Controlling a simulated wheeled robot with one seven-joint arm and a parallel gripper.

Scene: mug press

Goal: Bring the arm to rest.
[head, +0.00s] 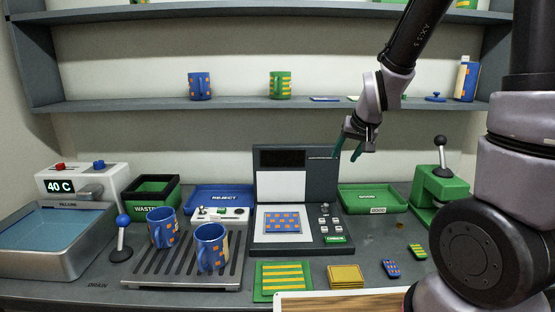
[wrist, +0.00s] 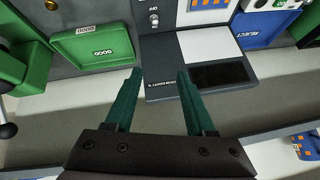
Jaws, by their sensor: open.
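My gripper (head: 347,150) hangs in the air above and behind the right part of the grey check station (head: 323,180), below the shelf. In the wrist view its two green fingers (wrist: 158,88) are spread apart with nothing between them. The check station's dark screen and pale panel (wrist: 210,50) show beyond the fingertips. My arm comes down from the top right in the head view. The gripper appears apart from the shelf and the station.
A shelf (head: 240,104) with mugs runs behind the gripper. The green GOOD tray (head: 372,208) and green press (head: 440,190) stand right. Two blue mugs (head: 210,250) stand on a slatted rack (head: 150,275). A blue REJECT tray (head: 245,190) lies left of the station.

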